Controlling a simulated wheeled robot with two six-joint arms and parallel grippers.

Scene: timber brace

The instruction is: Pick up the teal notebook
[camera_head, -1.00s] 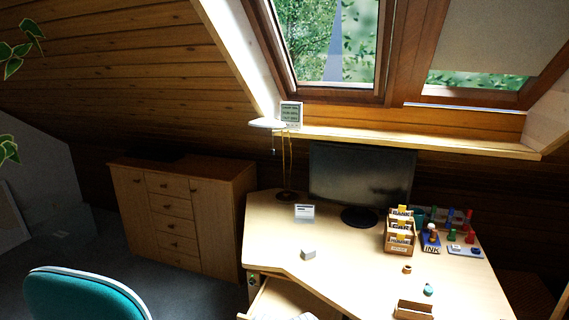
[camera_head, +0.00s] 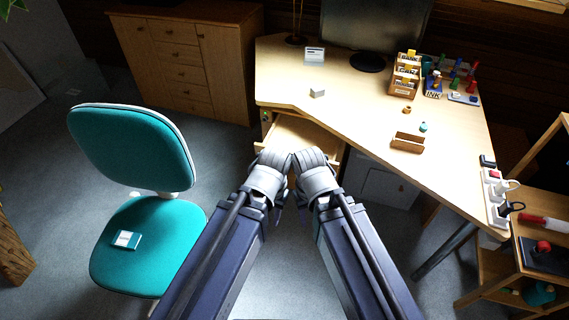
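A small flat white-and-teal item (camera_head: 127,239) lies on the teal chair's seat. It may be the teal notebook, but it is too small to be sure. My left gripper (camera_head: 277,212) and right gripper (camera_head: 303,212) are close together in the middle of the view, in front of the open desk drawer (camera_head: 299,132). Both are mostly hidden behind my grey wrists, and their fingers cannot be made out. I see nothing held. The drawer's front part is hidden behind my wrists.
The teal chair (camera_head: 135,145) stands left of my arms. The desk (camera_head: 350,108) carries a monitor (camera_head: 375,30), card boxes (camera_head: 405,75) and a small wooden tray (camera_head: 408,143). Grey floor is free around the chair.

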